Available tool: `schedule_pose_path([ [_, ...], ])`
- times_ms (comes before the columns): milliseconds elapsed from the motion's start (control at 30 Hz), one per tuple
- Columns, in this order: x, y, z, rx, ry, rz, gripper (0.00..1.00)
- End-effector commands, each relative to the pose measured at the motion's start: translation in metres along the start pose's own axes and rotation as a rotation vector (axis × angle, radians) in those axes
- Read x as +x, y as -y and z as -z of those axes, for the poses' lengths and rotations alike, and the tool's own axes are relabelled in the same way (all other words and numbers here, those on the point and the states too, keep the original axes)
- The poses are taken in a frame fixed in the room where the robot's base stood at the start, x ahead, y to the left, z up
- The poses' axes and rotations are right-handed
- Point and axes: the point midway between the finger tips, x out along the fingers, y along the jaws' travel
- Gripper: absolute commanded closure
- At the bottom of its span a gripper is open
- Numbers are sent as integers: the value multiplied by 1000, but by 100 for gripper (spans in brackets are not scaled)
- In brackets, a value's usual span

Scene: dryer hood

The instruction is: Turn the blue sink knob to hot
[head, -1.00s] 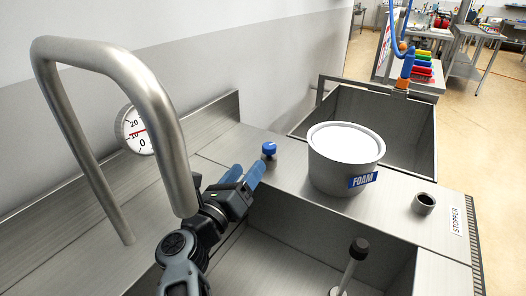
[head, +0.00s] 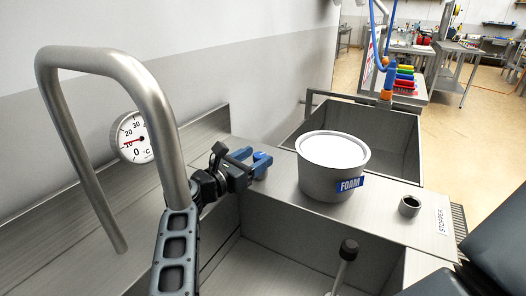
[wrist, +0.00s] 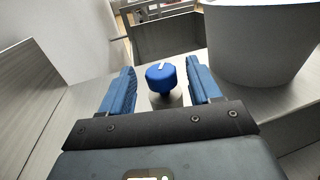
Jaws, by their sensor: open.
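The blue sink knob (wrist: 161,76) stands on a short post on the steel counter, with a pale mark on its top. In the wrist view it lies between the two blue fingers of my open gripper (wrist: 161,92), with a gap on each side, slightly beyond or level with the tips. In the head view my gripper (head: 256,160) reaches the knob from the left and mostly hides it. The round dial (head: 134,139) on the wall side reads in °C, its red needle near 10.
A dark-topped lever (head: 348,250) rises from the near basin. An empty basin (head: 385,150) lies behind.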

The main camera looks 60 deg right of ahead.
Motion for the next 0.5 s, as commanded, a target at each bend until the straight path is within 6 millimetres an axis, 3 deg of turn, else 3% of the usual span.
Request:
schedule_pose_path([
  [200,30,0,-1,-2,0,1,37],
  [500,39,0,1,-1,-1,-1,37],
])
